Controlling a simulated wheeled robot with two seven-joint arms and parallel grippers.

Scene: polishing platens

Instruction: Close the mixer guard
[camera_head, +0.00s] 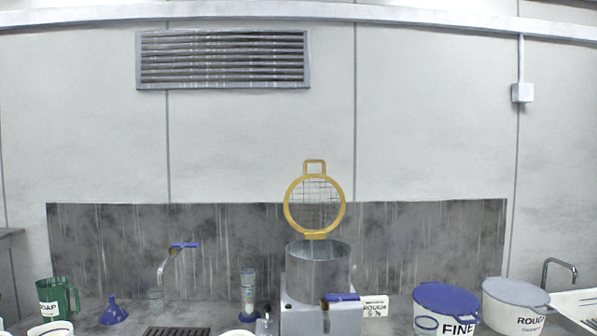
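The mixer (302,309) stands on the counter a little right of centre, its lower part cut off by the bottom edge. Its open metal bowl (318,268) faces up. The mixer guard (288,205) is a yellow ring with wire mesh and a loop handle (314,162) on top. It stands upright above the bowl's back rim, raised, so the bowl is uncovered. Neither of my grippers can be made out in this view.
A green SOAP jug (72,297), blue funnel (113,312), tap (167,265) and clear cylinder (248,290) are left of the mixer. A white ROUGH label (375,307), blue-lidded FINE tub (445,295) and pale-lidded ROUGH tub (516,292) are right. The space above the counter is clear.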

